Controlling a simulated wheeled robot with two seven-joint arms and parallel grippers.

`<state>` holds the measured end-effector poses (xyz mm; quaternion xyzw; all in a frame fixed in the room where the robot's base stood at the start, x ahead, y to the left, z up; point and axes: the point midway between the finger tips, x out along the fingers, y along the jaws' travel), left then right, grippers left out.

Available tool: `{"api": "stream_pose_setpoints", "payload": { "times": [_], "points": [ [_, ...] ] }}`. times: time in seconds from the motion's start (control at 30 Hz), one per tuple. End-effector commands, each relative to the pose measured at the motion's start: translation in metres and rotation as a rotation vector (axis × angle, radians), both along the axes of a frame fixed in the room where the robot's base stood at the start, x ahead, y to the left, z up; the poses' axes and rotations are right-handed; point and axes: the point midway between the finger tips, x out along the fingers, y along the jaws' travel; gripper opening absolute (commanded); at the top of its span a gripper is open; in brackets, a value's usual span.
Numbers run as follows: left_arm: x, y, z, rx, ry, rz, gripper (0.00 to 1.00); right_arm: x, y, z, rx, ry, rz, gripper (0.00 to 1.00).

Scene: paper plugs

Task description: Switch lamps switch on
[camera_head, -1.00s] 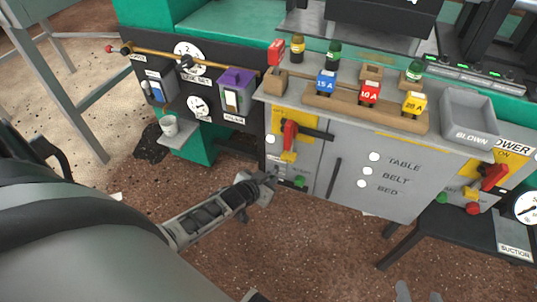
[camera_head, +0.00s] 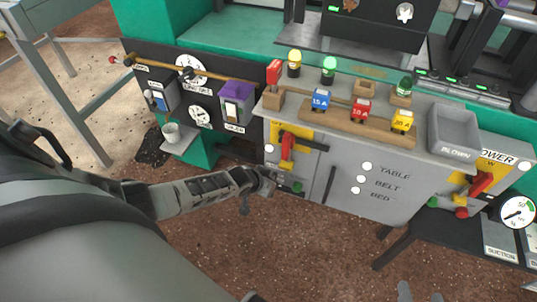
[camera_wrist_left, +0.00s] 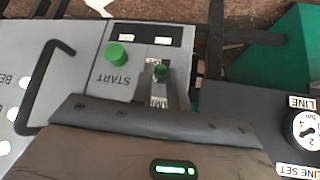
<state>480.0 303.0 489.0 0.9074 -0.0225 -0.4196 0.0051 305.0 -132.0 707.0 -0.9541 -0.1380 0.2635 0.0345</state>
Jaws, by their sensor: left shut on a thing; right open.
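My left gripper (camera_head: 268,184) reaches the lower left of the grey cabinet front. In the left wrist view its jaws (camera_wrist_left: 160,92) are shut at a small green-tipped switch (camera_wrist_left: 160,71), partly hidden by them. I cannot read a label for this switch. A green START button (camera_wrist_left: 116,55) is beside it, apart from the jaws. On the cabinet top, a yellow lamp (camera_head: 294,57) and a green lamp (camera_head: 329,68) look brightly lit. A darker green-topped piece (camera_head: 403,85) stands further right. My right gripper (camera_head: 391,290) is open and empty at the bottom edge, partly cut off.
A red lever (camera_head: 287,145) is above my left gripper. A dark bent handle (camera_wrist_left: 45,85) sticks out from the panel. Numbered blue (camera_head: 320,100), red (camera_head: 362,108) and yellow (camera_head: 402,121) plugs stand on a wooden strip. The floor in front is clear.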

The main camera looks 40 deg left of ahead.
Motion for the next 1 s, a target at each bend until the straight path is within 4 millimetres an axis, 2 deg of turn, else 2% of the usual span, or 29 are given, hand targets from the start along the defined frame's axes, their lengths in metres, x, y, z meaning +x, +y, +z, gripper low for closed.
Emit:
{"api": "stream_pose_setpoints", "payload": {
  "times": [0.1, 0.13, 0.2, 0.57, 0.73, 1.0],
  "points": [
    [0.0, 0.002, 0.0, 0.003, 0.0, 0.001, 0.0, 0.0, 0.0, 0.0, 0.0, 0.0, 0.0, 0.49],
    [0.0, 0.002, 0.0, 0.003, 0.0, 0.001, 0.19, 0.0, 0.0, -0.001, 0.0, 0.001, 0.0, 0.49],
    [0.001, 0.002, 0.0, 0.003, -0.001, 0.001, 0.38, 0.0, 0.0, -0.001, 0.0, 0.001, 0.0, 0.49],
    [-0.003, 0.001, 0.004, 0.001, -0.001, 0.0, 0.38, 0.0, 0.0, 0.003, 0.0, 0.003, 0.0, 0.49],
    [-0.019, 0.002, 0.027, 0.001, 0.0, -0.001, 0.38, -0.001, 0.0, 0.015, 0.002, 0.019, -0.002, 0.49],
    [-0.062, 0.005, 0.076, 0.002, 0.001, -0.001, 0.38, -0.001, -0.003, 0.028, -0.017, 0.042, -0.008, 0.49]
  ]
}}
